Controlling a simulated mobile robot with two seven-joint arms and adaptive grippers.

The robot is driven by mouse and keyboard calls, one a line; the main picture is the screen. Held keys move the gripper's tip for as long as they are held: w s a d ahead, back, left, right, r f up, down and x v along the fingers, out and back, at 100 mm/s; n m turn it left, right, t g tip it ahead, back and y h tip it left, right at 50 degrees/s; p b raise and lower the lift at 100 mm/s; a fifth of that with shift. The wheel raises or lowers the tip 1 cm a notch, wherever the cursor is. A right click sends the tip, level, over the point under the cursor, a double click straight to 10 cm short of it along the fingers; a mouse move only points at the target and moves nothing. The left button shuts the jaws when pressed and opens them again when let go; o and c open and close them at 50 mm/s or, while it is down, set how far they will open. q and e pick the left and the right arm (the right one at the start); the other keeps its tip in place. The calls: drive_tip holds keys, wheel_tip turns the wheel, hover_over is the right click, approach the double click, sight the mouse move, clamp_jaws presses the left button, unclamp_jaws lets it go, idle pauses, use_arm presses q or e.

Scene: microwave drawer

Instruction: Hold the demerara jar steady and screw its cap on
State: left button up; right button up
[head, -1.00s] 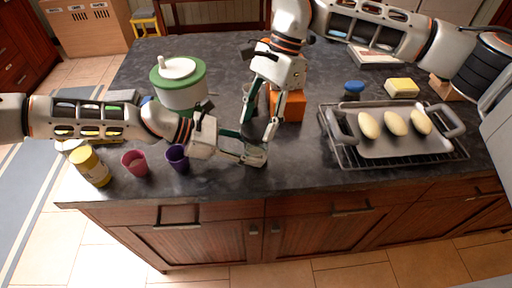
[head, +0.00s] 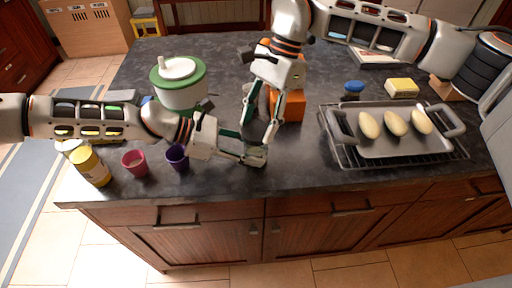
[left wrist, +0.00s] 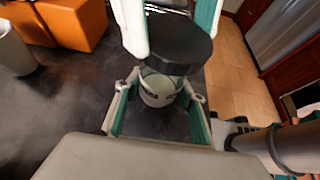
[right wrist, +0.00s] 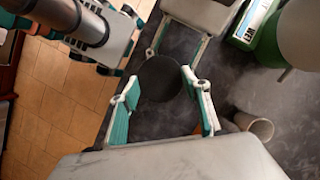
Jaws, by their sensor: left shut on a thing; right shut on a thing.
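The demerara jar (left wrist: 160,92) is a small pale container with a dark band, upright between the fingers of my left gripper (head: 254,156), which is shut on it near the counter's front edge. The dark round cap (left wrist: 178,46) is held by my right gripper (head: 256,132), which reaches down from above and is shut on it. In the left wrist view the cap is over the jar and overlaps its top, so I cannot tell whether they touch. In the right wrist view the cap (right wrist: 160,78) hides the jar.
A purple cup (head: 177,158), a pink cup (head: 135,163) and a yellow jar (head: 90,166) stand at the left. A green-and-white canister (head: 180,85) and an orange box (head: 289,106) stand behind. A tray (head: 390,146) on a rack is at the right.

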drive_tip(key=shift+f, duration=0.1)
idle(0.7)
use_arm(q)
drive_tip(key=shift+o, duration=1)
drive_tip(key=c, duration=1)
use_arm(e)
drive_tip(key=o, duration=0.8)
use_arm(q)
drive_tip(key=shift+o, duration=0.2)
use_arm(e)
drive_tip(key=c, duration=1.3)
